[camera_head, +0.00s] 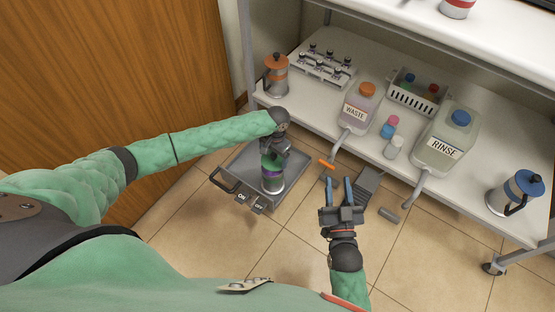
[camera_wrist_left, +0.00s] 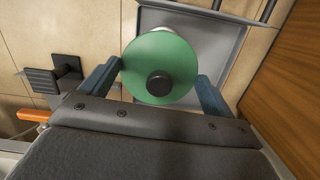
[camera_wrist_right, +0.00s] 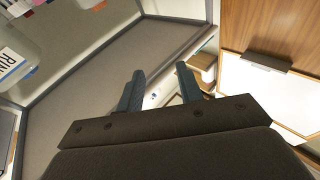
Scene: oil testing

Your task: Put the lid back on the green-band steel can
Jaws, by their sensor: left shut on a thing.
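My left gripper (camera_head: 273,155) is shut on the green lid (camera_wrist_left: 160,60), a round disc with a dark knob, its fingers at opposite sides of the rim. The steel can (camera_head: 273,185) stands upright on the grey tray, directly below this gripper. I cannot tell whether lid and can touch. Green and purple show near the can's top in the head view, partly hidden by the gripper. My right gripper (camera_head: 337,190) is open and empty, right of the tray.
The grey tray (camera_head: 299,190) has a handle at left and ON and OFF labels in front. The shelf (camera_head: 335,95) behind holds a WASTE jug (camera_head: 360,105), a RINSE jug (camera_head: 445,140), an orange-topped can (camera_head: 276,78) and a blue-topped can (camera_head: 515,192).

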